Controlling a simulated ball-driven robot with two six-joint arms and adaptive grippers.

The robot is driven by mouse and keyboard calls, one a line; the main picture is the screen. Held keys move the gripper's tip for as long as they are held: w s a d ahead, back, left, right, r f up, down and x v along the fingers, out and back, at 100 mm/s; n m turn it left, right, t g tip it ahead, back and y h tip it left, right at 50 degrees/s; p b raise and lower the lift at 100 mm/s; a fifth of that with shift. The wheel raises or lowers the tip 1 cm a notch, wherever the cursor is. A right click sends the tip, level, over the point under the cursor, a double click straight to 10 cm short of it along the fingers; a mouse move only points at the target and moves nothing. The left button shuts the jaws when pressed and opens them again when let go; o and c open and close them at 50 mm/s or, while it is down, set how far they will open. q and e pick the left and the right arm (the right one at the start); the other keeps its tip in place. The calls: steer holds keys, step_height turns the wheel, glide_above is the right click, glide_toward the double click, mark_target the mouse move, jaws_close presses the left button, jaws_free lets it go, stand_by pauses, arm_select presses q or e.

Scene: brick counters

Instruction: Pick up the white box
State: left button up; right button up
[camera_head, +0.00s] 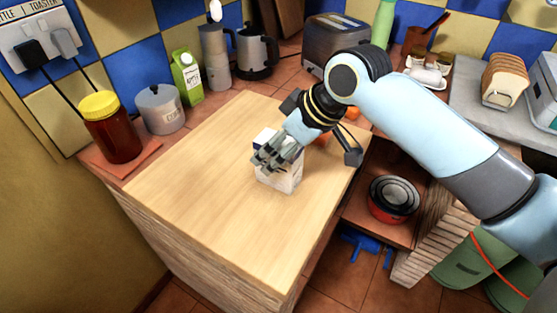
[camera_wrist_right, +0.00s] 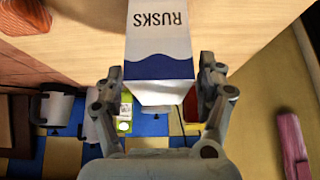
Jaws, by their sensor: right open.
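The white box (camera_head: 285,179) stands on the light wooden counter top (camera_head: 205,205), partly covered by my right gripper in the head view. In the right wrist view the box (camera_wrist_right: 158,42) shows the word RUSKS and a dark blue wavy band. My right gripper (camera_head: 268,160) is open, with its fingers around the box's top end. In the right wrist view one finger of the gripper (camera_wrist_right: 160,95) is on each side of the box, and small gaps seem to show. My left gripper is in neither view.
A toaster (camera_head: 335,42) is behind my arm. The counter's front and left are clear.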

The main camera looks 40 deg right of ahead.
steer(key=c, duration=1.3)
steer(key=shift+r, duration=0.1)
